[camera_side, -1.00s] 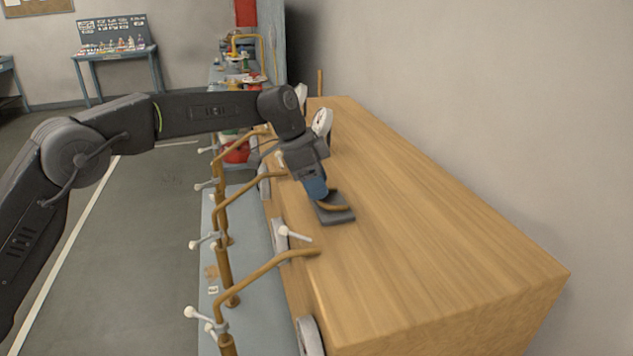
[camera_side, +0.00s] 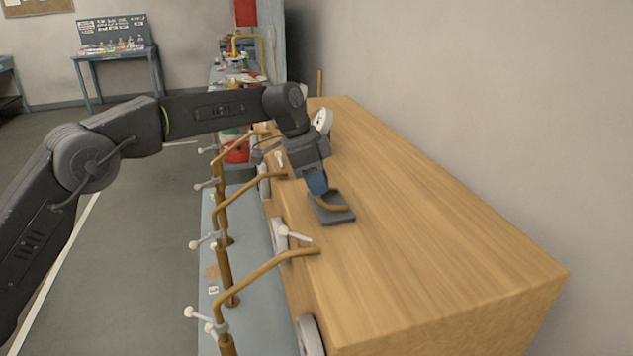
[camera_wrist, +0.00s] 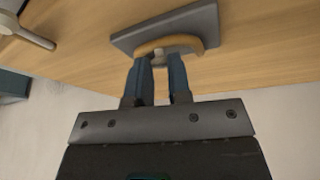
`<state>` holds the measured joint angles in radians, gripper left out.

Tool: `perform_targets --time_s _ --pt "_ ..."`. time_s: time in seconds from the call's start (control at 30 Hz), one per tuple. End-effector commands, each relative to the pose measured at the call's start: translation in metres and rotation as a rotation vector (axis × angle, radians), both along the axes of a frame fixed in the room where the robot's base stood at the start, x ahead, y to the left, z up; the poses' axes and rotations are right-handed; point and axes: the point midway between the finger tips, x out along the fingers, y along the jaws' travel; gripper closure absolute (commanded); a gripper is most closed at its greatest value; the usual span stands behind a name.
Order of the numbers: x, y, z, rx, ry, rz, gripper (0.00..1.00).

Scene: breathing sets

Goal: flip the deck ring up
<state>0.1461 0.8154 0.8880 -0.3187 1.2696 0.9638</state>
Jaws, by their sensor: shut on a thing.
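The deck ring (camera_side: 334,207) is a tan-brown curved bar on a dark grey rectangular plate (camera_side: 345,217) on the wooden top. My gripper (camera_side: 322,193) reaches down to it from the upper left in the side view. In the wrist view my gripper (camera_wrist: 161,62) has its two blue fingers at the ring (camera_wrist: 190,42), shut on it with a narrow gap between them. The plate (camera_wrist: 200,20) lies just beyond the ring. The ring's part between the fingertips is largely hidden, and its exact tilt is hard to tell.
The wooden block's top (camera_side: 430,240) is clear to the right of the plate. Bent brown rails (camera_side: 262,268) with white-knobbed clamps stand along its left side. A white round fitting (camera_side: 321,122) stands behind my gripper. A pale handle (camera_wrist: 30,32) shows in the wrist view.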

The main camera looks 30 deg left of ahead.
Motion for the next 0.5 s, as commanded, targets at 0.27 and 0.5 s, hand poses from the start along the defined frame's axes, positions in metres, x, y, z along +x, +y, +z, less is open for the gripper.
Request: perform_targets --time_s 0.27,0.5 --pt "0.0035 -0.0047 0.0048 0.056 0.049 0.002 1.00" --pt "0.0030 -0.0043 0.0058 0.068 0.060 0.005 1.00"
